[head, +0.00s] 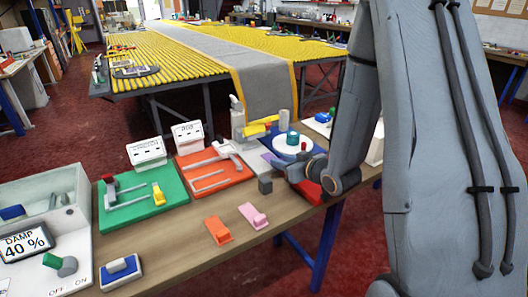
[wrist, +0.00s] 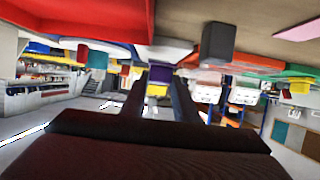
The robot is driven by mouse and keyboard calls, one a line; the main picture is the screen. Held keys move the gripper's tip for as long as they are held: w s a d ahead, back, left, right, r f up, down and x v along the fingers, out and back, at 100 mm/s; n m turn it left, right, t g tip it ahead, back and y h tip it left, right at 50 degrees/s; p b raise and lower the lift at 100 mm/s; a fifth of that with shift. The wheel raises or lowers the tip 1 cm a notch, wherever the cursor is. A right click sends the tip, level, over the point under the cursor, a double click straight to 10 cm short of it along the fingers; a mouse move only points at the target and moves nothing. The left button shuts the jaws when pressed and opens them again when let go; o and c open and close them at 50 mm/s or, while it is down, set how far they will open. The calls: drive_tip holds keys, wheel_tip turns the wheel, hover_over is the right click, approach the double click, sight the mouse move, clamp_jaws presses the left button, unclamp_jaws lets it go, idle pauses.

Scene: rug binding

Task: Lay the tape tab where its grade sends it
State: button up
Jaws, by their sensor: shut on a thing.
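My gripper (head: 284,166) is low over the right part of the bench, by the red mat, and partly hidden by my arm. In the wrist view its dark fingers (wrist: 158,98) close around a small purple piece (wrist: 158,74), which seems to be the tape tab; a yellow patch shows below it. No grade mark on it is legible. A green board (head: 170,198) and an orange-red board (head: 237,178) lie side by side, each with a white sign (head: 147,151) behind it; the sign lettering is too small to read surely. A red mat (head: 310,193) lies right of my gripper.
A dark grey block (head: 265,186) stands close by my gripper. An orange piece (head: 217,231) and a pink piece (head: 252,215) lie at the front edge. A damp meter reading 40 % (head: 25,243) sits far left. A round white dish (head: 292,143) stands behind my gripper.

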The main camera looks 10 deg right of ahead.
sight(267, 155)
drive_tip(key=w+a, duration=0.1)
drive_tip(key=w, duration=0.2)
drive_tip(key=w+a+p, duration=0.1)
drive_tip(key=w, duration=0.2)
drive_tip(key=w+a+p, duration=0.1)
drive_tip(key=w, duration=0.3)
drive_tip(key=shift+a, duration=0.1)
drive_tip(key=shift+w+a+f+p, duration=0.1)
drive_tip(key=shift+w+f+p, duration=0.05)
drive_tip(key=shift+f+p, duration=0.3)
drive_tip(key=shift+w+a+f+p, duration=0.15)
drive_tip(key=shift+f+p, duration=0.15)
drive_tip(key=shift+f, duration=0.25)
drive_tip(key=shift+w+d+f+p, duration=0.1)
drive_tip(key=shift+f+p, duration=0.2)
drive_tip(key=shift+f, duration=0.45)
drive_tip(key=shift+f, duration=0.15)
drive_tip(key=o, duration=1.1)
